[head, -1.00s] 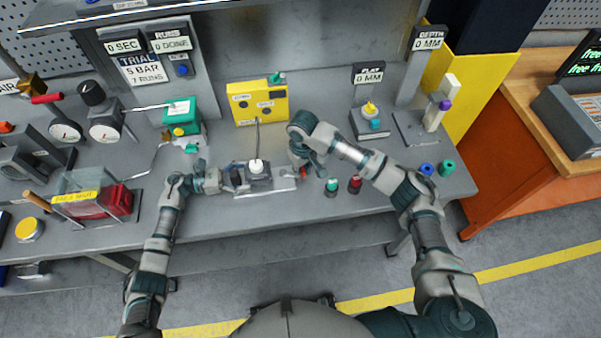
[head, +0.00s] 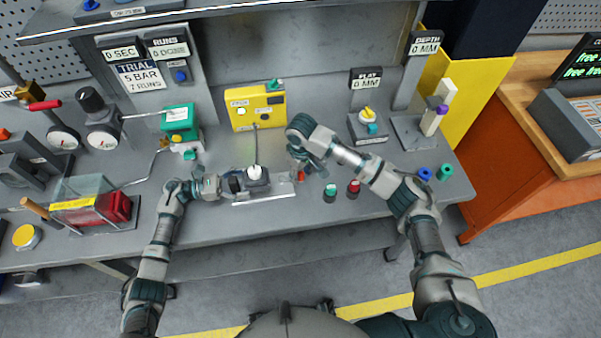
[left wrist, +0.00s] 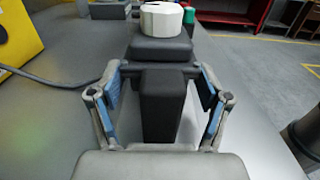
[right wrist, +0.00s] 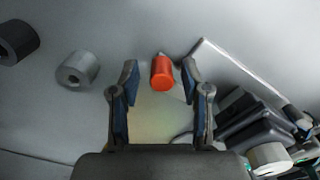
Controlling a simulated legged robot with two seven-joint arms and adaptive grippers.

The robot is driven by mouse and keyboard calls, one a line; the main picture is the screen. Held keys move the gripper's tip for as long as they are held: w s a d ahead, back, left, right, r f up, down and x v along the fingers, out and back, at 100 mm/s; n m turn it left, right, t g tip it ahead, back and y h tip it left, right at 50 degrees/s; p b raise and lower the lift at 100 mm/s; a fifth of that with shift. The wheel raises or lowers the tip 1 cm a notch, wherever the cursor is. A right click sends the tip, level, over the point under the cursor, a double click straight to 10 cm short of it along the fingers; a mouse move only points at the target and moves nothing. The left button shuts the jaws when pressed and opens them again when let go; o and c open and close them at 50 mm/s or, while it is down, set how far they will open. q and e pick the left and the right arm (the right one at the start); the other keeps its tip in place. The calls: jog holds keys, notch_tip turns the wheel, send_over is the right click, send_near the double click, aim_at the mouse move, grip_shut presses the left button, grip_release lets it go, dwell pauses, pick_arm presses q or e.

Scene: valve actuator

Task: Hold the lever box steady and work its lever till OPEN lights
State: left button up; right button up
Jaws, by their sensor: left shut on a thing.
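The lever box (head: 257,187) is a dark block with a white round cap (head: 254,172) on a pale plate. In the left wrist view its dark body (left wrist: 163,105) stands between my left gripper's (left wrist: 162,88) fingers, which are shut on it. In the head view my left gripper (head: 230,184) holds it from the left. The red lever end (right wrist: 163,73) lies between the fingertips of my right gripper (right wrist: 161,70), which is open with gaps on both sides. In the head view my right gripper (head: 306,166) is above the red end (head: 300,175).
Green (head: 330,192) and red (head: 354,188) knobs stand at the right. Bare bench lies in front of the knobs.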

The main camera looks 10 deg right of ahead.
aim_at(301, 173)
jog(key=shift+r, duration=0.1)
notch_tip(301, 173, up, 12)
dwell(0.5)
pick_arm(q)
jog(key=o, duration=1.8)
jog(key=shift+w, duration=0.1)
jog(key=shift+c, duration=0.2)
jog(key=shift+a, duration=0.1)
